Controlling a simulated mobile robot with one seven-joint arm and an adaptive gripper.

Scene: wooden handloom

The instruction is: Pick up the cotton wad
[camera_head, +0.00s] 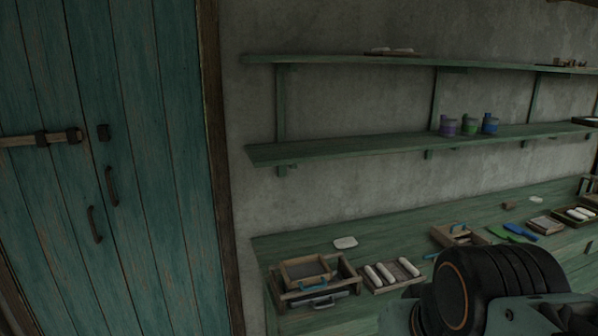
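A small, flat white piece (345,242) that looks like a cotton wad lies on the green bench (300,243), near its back left. A smaller pale piece (536,200) lies farther right on the bench; I cannot tell which of the two is the cotton wad. Part of my arm fills the lower right of the head view and hides some of the bench. The fingers of my gripper do not show.
A nested wooden tray (310,277) and a tray of white rolls (391,273) stand at the bench's left end. More trays and blue and green tools (512,233) lie to the right. Two wall shelves (350,147) hang above. A closed teal door (100,160) is at left.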

